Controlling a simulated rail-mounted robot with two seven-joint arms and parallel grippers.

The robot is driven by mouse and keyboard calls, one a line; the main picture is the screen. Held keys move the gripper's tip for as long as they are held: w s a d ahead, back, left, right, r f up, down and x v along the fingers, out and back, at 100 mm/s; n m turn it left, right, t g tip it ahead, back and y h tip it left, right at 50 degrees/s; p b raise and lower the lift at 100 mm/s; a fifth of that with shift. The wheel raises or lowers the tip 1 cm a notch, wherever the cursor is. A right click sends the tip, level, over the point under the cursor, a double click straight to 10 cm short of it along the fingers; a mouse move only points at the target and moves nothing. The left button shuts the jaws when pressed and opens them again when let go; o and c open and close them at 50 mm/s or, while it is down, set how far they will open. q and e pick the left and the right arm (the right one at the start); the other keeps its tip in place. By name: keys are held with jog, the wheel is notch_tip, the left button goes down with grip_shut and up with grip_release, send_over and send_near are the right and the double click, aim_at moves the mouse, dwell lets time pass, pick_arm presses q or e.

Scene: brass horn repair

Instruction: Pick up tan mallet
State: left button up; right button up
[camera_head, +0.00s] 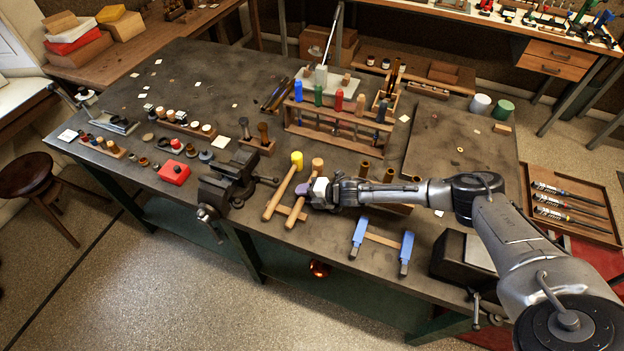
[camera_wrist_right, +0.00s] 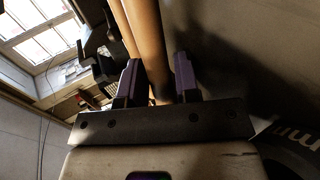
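The tan mallet shows a tan, rounded head (camera_head: 317,164) in the head view, and its light wooden handle (camera_head: 296,213) slants down to the left. My right gripper (camera_head: 311,190) is at the upper part of this handle, just below the head, and hides part of it. In the right wrist view a tan handle (camera_wrist_right: 149,45) runs between the two purple fingers of my right gripper (camera_wrist_right: 158,80). The fingers sit close on both sides; I cannot tell whether both touch it. My left gripper is not in view.
A yellow-headed mallet (camera_head: 297,158) lies close by on the left. A dark vise (camera_head: 228,178) stands further left. A wooden rack (camera_head: 340,124) with coloured handles is behind. A blue-handled tool (camera_head: 359,236) lies in front to the right.

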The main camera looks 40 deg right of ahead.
jog(key=shift+w, duration=0.1)
grip_shut()
dwell(0.3)
